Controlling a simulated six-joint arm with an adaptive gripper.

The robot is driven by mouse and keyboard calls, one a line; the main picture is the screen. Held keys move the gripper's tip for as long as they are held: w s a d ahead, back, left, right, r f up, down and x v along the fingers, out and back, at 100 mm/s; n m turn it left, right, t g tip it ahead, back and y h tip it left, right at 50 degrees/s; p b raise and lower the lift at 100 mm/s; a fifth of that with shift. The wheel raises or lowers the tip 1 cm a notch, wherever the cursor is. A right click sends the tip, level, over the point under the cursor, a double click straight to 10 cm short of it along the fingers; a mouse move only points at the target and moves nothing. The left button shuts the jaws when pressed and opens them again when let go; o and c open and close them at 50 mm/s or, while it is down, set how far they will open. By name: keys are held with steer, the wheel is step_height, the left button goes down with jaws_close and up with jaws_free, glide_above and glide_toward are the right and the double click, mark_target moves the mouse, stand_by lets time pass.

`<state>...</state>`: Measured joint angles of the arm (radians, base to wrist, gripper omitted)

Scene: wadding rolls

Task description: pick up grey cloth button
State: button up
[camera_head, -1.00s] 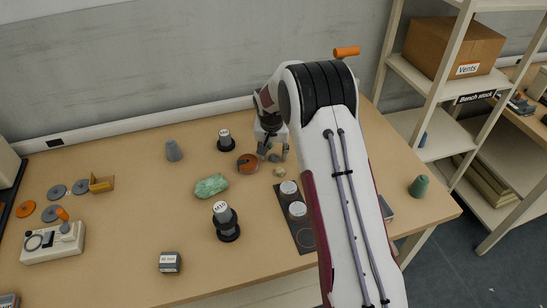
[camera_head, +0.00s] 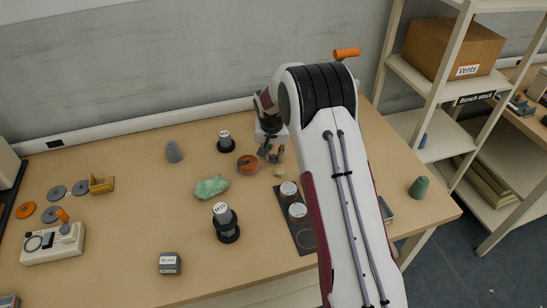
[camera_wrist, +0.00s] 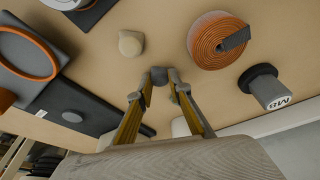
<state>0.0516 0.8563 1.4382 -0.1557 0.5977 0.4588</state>
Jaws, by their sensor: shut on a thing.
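My gripper (camera_head: 271,156) is near the back of the table, to the right of the orange roll. In the wrist view its two yellow-sided fingers (camera_wrist: 160,82) are closed in on a small dark grey piece (camera_wrist: 159,76), which I take as the grey cloth button. The fingers hide part of it, and I cannot tell whether it is off the table. A beige knob-like button (camera_wrist: 130,43) lies apart from the fingers; it also shows in the head view (camera_head: 280,173).
The orange roll with a grey end (camera_wrist: 217,40) and a labelled dark cylinder (camera_wrist: 266,88) stand close by. A dark mat (camera_head: 305,238) with two white-topped rolls lies in front. A green crumpled piece (camera_head: 211,187) is to the left.

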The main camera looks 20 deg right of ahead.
mark_target(273, 158)
steer(key=shift+r, duration=0.1)
step_height(273, 158, up, 10)
stand_by(0.7)
